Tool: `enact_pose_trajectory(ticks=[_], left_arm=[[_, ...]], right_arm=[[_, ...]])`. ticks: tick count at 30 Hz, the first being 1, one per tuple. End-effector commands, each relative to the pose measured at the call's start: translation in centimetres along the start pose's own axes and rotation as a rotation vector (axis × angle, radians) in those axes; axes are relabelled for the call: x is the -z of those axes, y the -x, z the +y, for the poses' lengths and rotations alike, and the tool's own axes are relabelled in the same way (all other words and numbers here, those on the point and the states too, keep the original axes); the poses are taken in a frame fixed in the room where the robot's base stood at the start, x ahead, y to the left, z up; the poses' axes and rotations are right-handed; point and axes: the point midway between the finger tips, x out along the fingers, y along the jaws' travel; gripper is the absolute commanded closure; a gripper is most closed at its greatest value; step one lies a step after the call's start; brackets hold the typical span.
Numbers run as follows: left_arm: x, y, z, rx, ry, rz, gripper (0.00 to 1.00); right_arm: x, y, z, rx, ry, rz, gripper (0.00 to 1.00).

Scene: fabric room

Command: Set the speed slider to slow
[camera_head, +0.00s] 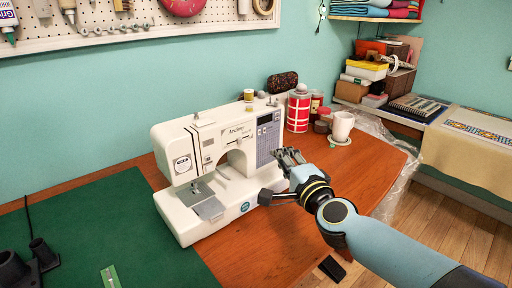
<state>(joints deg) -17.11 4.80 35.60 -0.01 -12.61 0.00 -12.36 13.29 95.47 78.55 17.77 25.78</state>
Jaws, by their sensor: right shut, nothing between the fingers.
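The white sewing machine (215,165) stands upright on the wooden table, with a grey control panel (268,138) at the right end of its front. The speed slider is too small to make out, and part of the machine's right side is hidden behind my gripper. My right gripper (281,156) is shut and empty. Its tips are at the lower edge of the grey panel in the picture; I cannot tell whether they touch it.
A green mat (110,240) covers the table's left part, with dark cylindrical items (42,252) at its lower left. A red-and-white container (299,110) and a white mug (342,126) stand behind my right gripper. Bare table (270,240) lies in front of the machine.

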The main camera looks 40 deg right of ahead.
Motion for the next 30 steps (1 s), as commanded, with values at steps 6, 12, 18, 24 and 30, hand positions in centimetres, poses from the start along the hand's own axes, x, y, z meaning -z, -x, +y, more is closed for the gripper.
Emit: enact_pose_trajectory(ticks=[6, 12, 18, 24, 30], left_arm=[[-0.1, -0.2, 0.3, -0.003, 0.001, -0.002, 1.0], [-0.3, -0.8, 0.7, -0.007, 0.003, -0.004, 1.0], [-0.5, -0.9, 0.6, -0.006, 0.002, -0.006, 1.0], [-0.4, -0.7, 0.6, -0.006, 0.002, -0.005, 1.0], [-0.4, -0.7, 0.4, -0.004, 0.001, -0.005, 1.0]], right_arm=[[0.0, -3.2, -0.1, 0.004, 0.0, 0.003, 1.0], [0.0, -7.6, 0.0, 0.004, 0.002, 0.002, 1.0], [-1.5, -9.2, 0.0, -0.001, -0.003, -0.002, 1.0], [-3.4, -8.5, -0.1, 0.001, 0.001, -0.001, 1.0], [-3.8, -8.3, 0.0, 0.001, 0.003, -0.001, 1.0]])
